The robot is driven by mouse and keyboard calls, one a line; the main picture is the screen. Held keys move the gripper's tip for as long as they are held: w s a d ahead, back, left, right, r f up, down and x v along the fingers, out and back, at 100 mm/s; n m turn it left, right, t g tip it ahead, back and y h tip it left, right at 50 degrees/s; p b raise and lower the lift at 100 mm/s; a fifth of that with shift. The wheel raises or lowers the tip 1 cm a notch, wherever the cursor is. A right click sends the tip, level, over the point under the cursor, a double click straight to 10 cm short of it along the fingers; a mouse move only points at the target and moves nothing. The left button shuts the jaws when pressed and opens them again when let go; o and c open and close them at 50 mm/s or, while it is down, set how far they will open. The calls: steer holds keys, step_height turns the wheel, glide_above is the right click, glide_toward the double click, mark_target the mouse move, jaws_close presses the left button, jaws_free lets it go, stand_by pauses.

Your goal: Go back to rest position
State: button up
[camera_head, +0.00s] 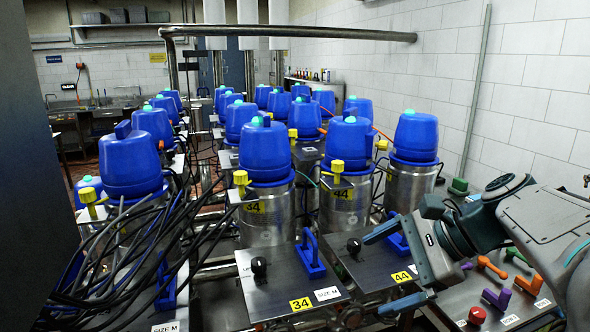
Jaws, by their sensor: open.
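My gripper (388,267) is at the lower right, at the end of my grey arm. Its two blue-grey fingers point left and are wide apart, with nothing held between them. It appears in front of the metal plate labelled 44 (372,262), and I cannot tell its height above it. The gripper hides part of that plate and its blue handle. To its left is the plate labelled 34 (272,290), with an upright blue handle (310,256) and a black knob (259,267).
Rows of steel canisters with blue lids (265,151) and yellow valves (337,168) stand behind. A panel of coloured handles (497,299) lies under my arm at right. Black cables (120,250) hang at left. A tiled wall (530,90) bounds the right.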

steer(key=s+f+n+h, duration=0.9)
steer(key=f+n, duration=0.5)
steer(key=n, duration=0.1)
steer(key=shift+s+d+n, duration=0.2)
steer(key=shift+s+n, duration=0.05)
steer(key=shift+n, duration=0.05)
stand_by(1.4)
